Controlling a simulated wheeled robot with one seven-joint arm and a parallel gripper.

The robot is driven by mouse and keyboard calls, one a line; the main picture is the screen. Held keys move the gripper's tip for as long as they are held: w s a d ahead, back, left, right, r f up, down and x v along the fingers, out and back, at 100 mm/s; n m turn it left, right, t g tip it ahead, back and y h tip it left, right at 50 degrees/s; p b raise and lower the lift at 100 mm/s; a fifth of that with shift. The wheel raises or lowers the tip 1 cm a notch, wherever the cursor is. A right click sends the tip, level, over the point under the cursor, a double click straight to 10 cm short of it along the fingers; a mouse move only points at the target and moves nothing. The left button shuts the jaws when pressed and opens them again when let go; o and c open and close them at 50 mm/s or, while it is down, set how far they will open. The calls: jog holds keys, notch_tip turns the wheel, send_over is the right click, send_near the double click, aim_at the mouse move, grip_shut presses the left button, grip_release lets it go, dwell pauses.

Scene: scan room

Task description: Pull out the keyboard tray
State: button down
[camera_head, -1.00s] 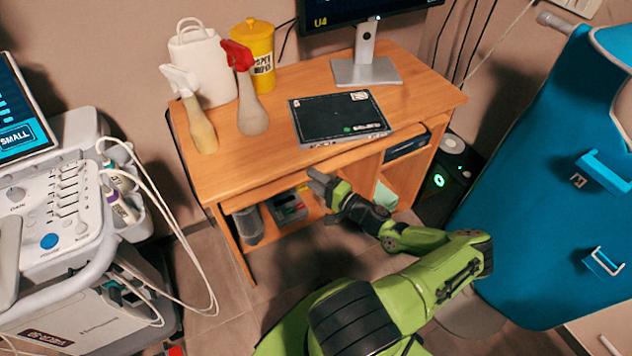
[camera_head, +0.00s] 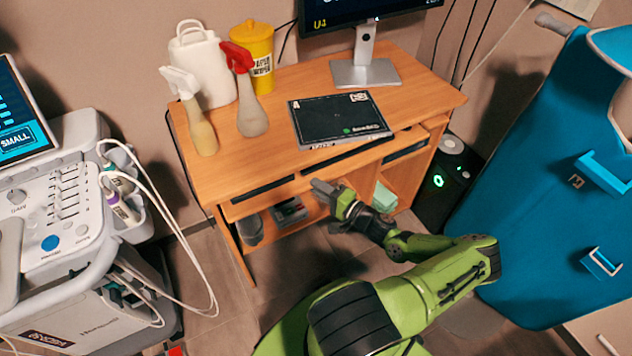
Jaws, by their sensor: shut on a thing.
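The desk (camera_head: 225,165) is a wooden desk with an orange-brown top. Its keyboard tray (camera_head: 270,201) is a wooden board under the front edge of the top, standing slightly out, with dark gaps showing between the two. My gripper (camera_head: 318,186) is at the middle of the tray's front edge and is shut on it. The fingertips are small in view, so the exact contact is hard to see.
On the desk stand two spray bottles (camera_head: 250,115), a white jug (camera_head: 207,70), a yellow tub (camera_head: 253,45), a flat black device (camera_head: 338,116) and a monitor stand (camera_head: 365,72). An ultrasound cart (camera_head: 75,230) is left; a blue apron (camera_head: 550,200) is right.

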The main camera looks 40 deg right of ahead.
jog(key=s+a, duration=0.3)
jog(key=s, duration=0.7)
jog(key=s+a+p, duration=0.1)
jog(key=s+a, duration=0.2)
jog(key=s, duration=0.8)
jog(key=shift+s+a, duration=0.15)
jog(key=shift+s, duration=0.05)
jog(key=c, duration=1)
grip_release()
jog(key=shift+c, duration=0.2)
jog(key=s+d, duration=0.1)
jog(key=s, duration=1.4)
jog(key=shift+s+d, duration=0.35)
